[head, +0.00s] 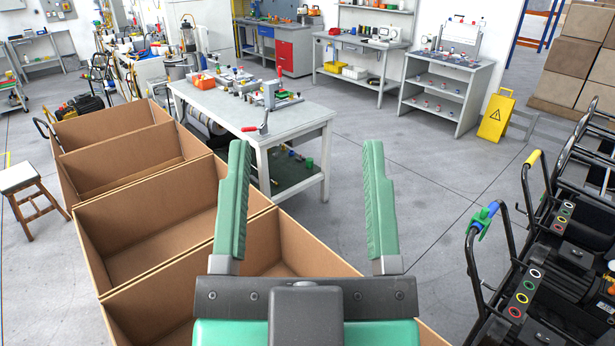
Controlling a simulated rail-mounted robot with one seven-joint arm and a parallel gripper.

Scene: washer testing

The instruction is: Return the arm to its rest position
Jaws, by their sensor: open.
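My gripper (308,205) is at the bottom middle of the head view, its two green ridged fingers spread wide apart. Nothing is between the fingers; I see the grey floor and part of a box through the gap. The gripper is above and in front of the open cardboard boxes (150,215). The rest of my arm is mostly out of view below the frame.
A white workbench (290,118) with fixtures stands beyond the boxes. Pressure washers with black frames (560,250) line the right side. A yellow warning sign (496,117) stands at the back right, a stool (25,185) at the left. The central floor is clear.

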